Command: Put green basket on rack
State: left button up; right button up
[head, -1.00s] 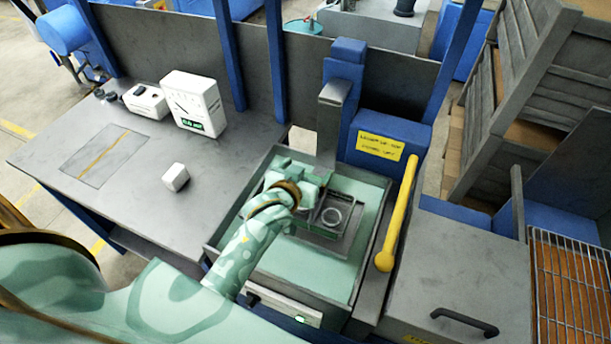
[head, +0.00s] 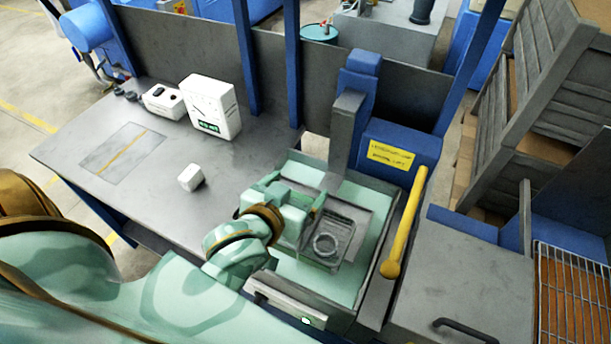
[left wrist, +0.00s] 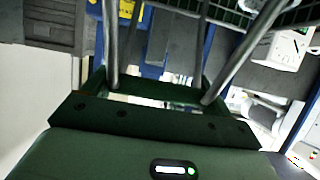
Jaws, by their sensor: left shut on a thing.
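The small green basket (head: 348,232) is in the head view, over the grinder's tray, with a pale ring (head: 325,244) showing inside it. My left gripper (head: 307,222) is shut on the basket at its left side. Whether the basket clears the tray floor is hard to tell. Part of a dark green mesh (left wrist: 296,16), likely the basket, shows at the top of the left wrist view, past my grey finger rods. A wire rack (head: 572,300) lies at the far right of the head view. My right gripper is out of view.
The press arm (head: 346,130) stands behind the basket. A yellow handle (head: 405,225) and a grey box (head: 455,275) lie between the basket and the rack. A white cube (head: 191,177) and white meters sit on the bench, left.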

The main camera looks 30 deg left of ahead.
pick_arm(q)
jog(key=shift+v, duration=1.2)
jog(key=f, duration=0.1)
jog(key=f+b, duration=0.1)
jog(key=f, duration=0.1)
jog(key=shift+s+d+f, duration=0.15)
jog(key=shift+s+f, duration=0.05)
jog(key=shift+s, duration=0.2)
jog(key=shift+w+f+b, duration=0.5)
jog(key=shift+f+b, duration=0.05)
jog(key=shift+b, duration=0.1)
jog(key=b+x, duration=0.5)
jog(key=shift+d+r, duration=0.1)
jog(key=shift+d, duration=0.15)
jog(key=shift+m+h, duration=0.3)
jog(key=shift+h, duration=0.1)
jog(key=w+r+b, duration=0.1)
jog(key=w+b, duration=0.2)
jog(key=w+r+b, duration=0.1)
jog(key=w, duration=0.1)
jog(key=shift+w+r, duration=0.15)
jog(key=shift+r, duration=0.15)
